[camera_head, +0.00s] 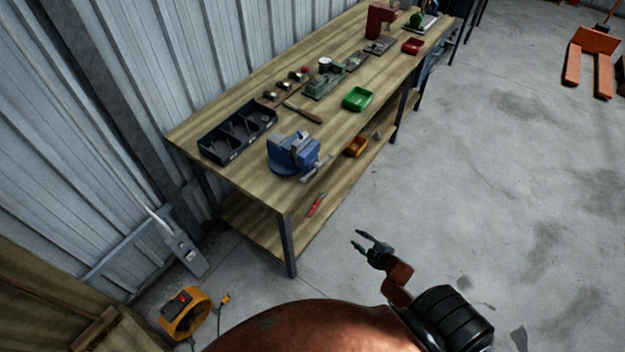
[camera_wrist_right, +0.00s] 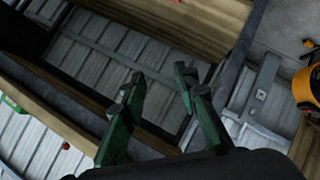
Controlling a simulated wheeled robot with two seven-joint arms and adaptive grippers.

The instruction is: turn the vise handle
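The blue vise (camera_head: 290,153) stands on the wooden workbench (camera_head: 262,190) near its front end. Its metal handle (camera_head: 317,169) shows at the vise's right side, by the bench's front edge. My right gripper (camera_head: 359,241) is in the air in front of the bench, right of the vise and lower in the picture, clear of the handle. Its green fingers are apart with nothing between them, and they also show open in the right wrist view (camera_wrist_right: 157,86). The vise cannot be made out in the right wrist view. My left gripper is not in view.
A black divided bin (camera_head: 237,133), a green tray (camera_head: 357,98) and several tools lie on the bench. A red tool (camera_head: 316,205) and an orange bin (camera_head: 356,146) sit on the lower shelf. An orange cable reel (camera_head: 187,312) stands on the floor.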

